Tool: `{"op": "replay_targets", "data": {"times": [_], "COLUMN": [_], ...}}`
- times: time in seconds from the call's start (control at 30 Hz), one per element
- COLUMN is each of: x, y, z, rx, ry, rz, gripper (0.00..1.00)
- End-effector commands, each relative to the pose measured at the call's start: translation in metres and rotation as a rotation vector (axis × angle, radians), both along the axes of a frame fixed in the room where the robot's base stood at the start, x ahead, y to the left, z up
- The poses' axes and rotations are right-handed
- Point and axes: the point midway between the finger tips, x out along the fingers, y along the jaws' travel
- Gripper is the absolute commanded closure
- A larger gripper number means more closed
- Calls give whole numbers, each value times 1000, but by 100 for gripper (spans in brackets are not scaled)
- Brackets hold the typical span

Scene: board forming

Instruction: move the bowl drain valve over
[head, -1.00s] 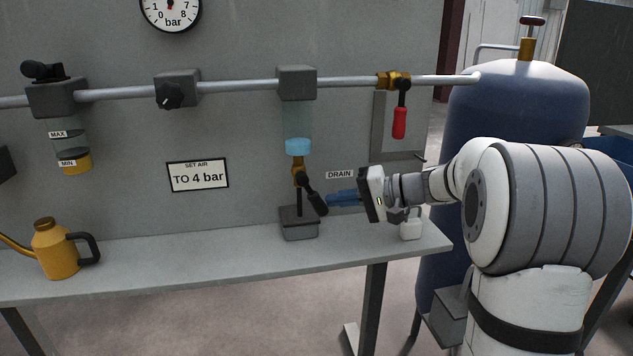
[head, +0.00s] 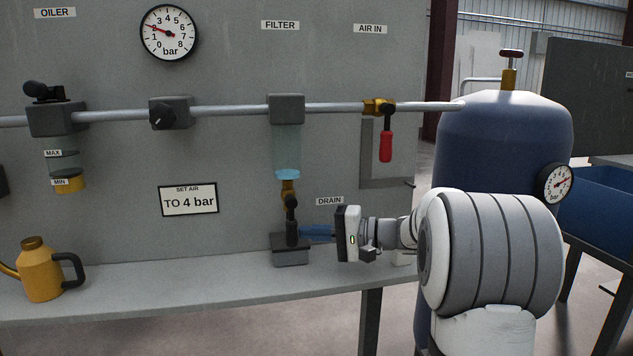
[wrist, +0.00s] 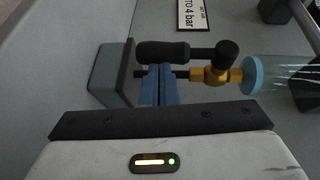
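The bowl drain valve (head: 289,188) is a brass fitting under the clear filter bowl (head: 287,150). Its black handle (head: 291,218) hangs straight down above a dark grey drain box (head: 291,256). In the wrist view the handle (wrist: 170,51) runs alongside the valve's outlet, turned from its pivot toward the box. My gripper (head: 304,233) reaches in from the right, its blue fingers level with the handle's lower end. In the wrist view the fingers (wrist: 158,74) are together, with their tips right at the handle and not around it. Exact contact is hard to tell.
A red-handled air valve (head: 385,140) hangs up and right of my gripper. A yellow oil can (head: 41,270) stands at the left of the bench (head: 180,294). The pipe (head: 235,109) crosses above. A blue tank (head: 500,145) stands behind my arm.

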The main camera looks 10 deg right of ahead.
Motion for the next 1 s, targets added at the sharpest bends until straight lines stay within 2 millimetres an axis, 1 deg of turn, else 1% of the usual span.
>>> {"op": "replay_targets", "data": {"times": [0.23, 0.33, 0.6, 0.7, 0.8, 0.87, 0.9, 0.97, 1.0], "x": [1, -2, -25, -32, -37, -41, -44, -52, -60], "y": [-3, -10, -50, -62, -68, -66, -61, -48, -37], "z": [-1, 1, 7, 8, 9, 13, 17, 25, 30], "rx": [0, 0, 1, 1, 0, -12, -27, -64, -100], "ry": [2, 1, -1, -1, 0, 10, 24, 59, 91], "rz": [-6, -8, -10, -8, -5, 4, 13, 37, 56], "gripper": [100, 100, 100, 100, 100, 100, 100, 100, 100]}}
